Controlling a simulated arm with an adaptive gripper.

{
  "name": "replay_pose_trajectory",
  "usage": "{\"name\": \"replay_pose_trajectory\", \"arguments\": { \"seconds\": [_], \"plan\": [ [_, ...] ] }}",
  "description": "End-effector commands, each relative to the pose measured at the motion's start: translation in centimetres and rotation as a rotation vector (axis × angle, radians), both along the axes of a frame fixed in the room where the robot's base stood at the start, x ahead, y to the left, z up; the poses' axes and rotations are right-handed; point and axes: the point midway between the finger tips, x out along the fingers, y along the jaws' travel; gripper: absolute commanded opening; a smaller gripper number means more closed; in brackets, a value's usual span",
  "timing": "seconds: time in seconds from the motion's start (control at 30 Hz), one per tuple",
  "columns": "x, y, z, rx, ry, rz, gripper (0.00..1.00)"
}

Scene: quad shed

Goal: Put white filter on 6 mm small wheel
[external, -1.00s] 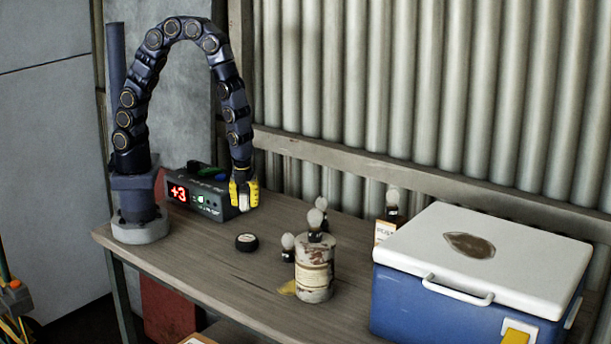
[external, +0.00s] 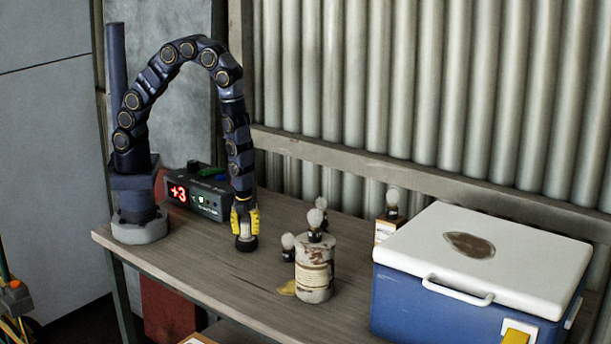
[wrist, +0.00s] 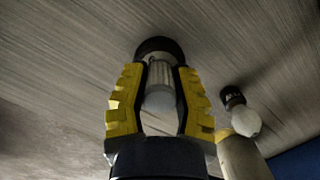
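My gripper (external: 245,232) points straight down, its yellow fingers shut on a pale, partly see-through piece, which I take as the white filter (external: 244,229). In the wrist view the filter (wrist: 160,98) sits upright between the yellow fingers (wrist: 160,90). Its far end meets the black small wheel (wrist: 159,46). The wheel (external: 246,246) lies on the table directly under the fingertips. The filter's lower end appears to touch the wheel; I cannot tell whether it is seated. No size marking is readable.
A rusty can (external: 315,270) stands to the right with bulb-like pieces (external: 288,242) around it. A box (external: 385,230) with a bulb and a blue cooler (external: 430,305) stand further right. A display unit (external: 200,194) is behind left. The table (external: 190,262) front left is clear.

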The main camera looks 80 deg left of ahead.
Motion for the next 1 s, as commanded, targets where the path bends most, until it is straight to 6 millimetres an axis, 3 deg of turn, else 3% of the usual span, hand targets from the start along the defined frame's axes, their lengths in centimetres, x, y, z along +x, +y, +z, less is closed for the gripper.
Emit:
{"name": "replay_pose_trajectory", "arguments": {
  "seconds": [0.07, 0.47, 0.67, 1.0],
  "plan": [
    [0.0, 0.0, 0.0, 0.000, 0.000, 0.000, 0.48],
    [0.0, 0.0, 0.5, -0.001, -0.002, 0.000, 0.48],
    [0.0, -0.5, 3.2, -0.005, -0.005, -0.001, 0.48],
    [-0.2, -1.2, 9.6, -0.003, -0.002, -0.001, 0.48]
  ]
}}
